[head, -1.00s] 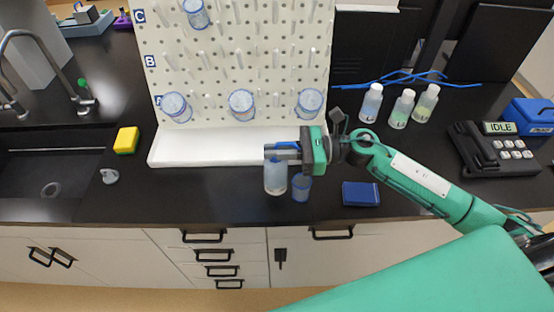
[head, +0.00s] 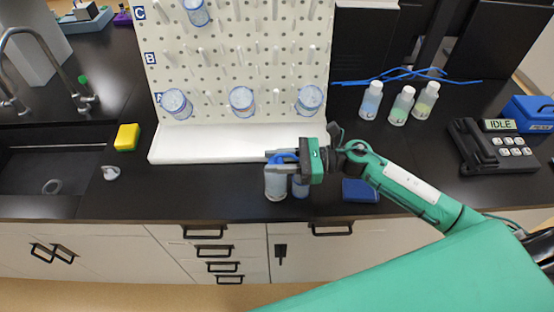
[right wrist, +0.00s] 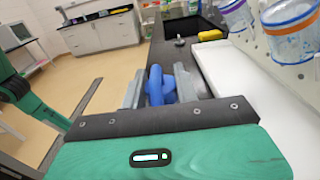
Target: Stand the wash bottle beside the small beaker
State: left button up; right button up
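The wash bottle (head: 276,184) is a translucent, pale bottle with a blue top, upright near the counter's front edge. My right gripper (head: 284,157) is at its top, with a finger on either side of the blue top. In the right wrist view the blue top (right wrist: 158,88) sits between the two fingers, seemingly in contact with them. I cannot tell whether bottle and beaker touch, or whether the bottle's base rests on the counter. My left gripper is not in view.
A white pegboard rack (head: 225,150) with hanging beakers stands behind. A dark blue block (head: 360,190) lies to the right under my arm. Several small bottles (head: 402,105) and a phone-like device (head: 490,148) are farther right. A yellow sponge (head: 127,137) and sink are left.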

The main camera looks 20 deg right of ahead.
jog(key=shift+r, duration=0.15)
jog(key=shift+d, duration=0.15)
jog(key=b+v, duration=0.4)
jog(key=v, duration=0.7)
jog(key=shift+d+b, duration=0.3)
jog(key=shift+d, duration=0.05)
jog(key=shift+s, duration=0.1)
